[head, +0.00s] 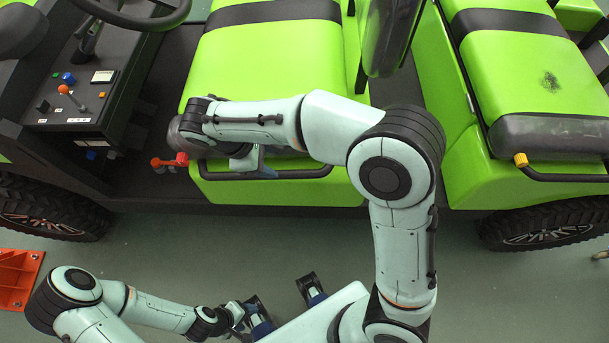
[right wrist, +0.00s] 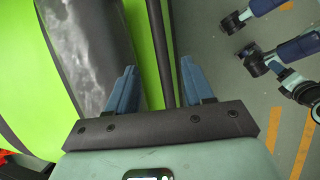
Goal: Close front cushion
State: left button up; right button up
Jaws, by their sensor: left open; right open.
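The front cushion (head: 260,65) is green with a black band, on the cart's front seat in the head view. It appears to lie flat, but my right arm hides much of its front edge. In the right wrist view its dark edge pad (right wrist: 92,50) runs along the left. My right gripper (head: 262,165) is at the front of this seat, by the black rail (head: 305,174). In the right wrist view my right gripper (right wrist: 158,66) is open, with the rail (right wrist: 161,35) passing between its blue fingers. My left gripper (head: 240,317) is open, low near my base, away from the cart.
A rear green seat (head: 530,75) with a dark front pad stands to the right. The dashboard (head: 85,95), steering wheel (head: 135,18) and a red-ended lever (head: 172,161) are to the left. An orange object (head: 15,278) lies at lower left. The floor beside the cart is mostly clear.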

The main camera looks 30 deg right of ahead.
aim_at(290, 173)
jog(key=b+x, duration=0.1)
jog(key=x, duration=1.2)
jog(key=shift+f+b, duration=0.1)
jog(key=shift+b, duration=0.3)
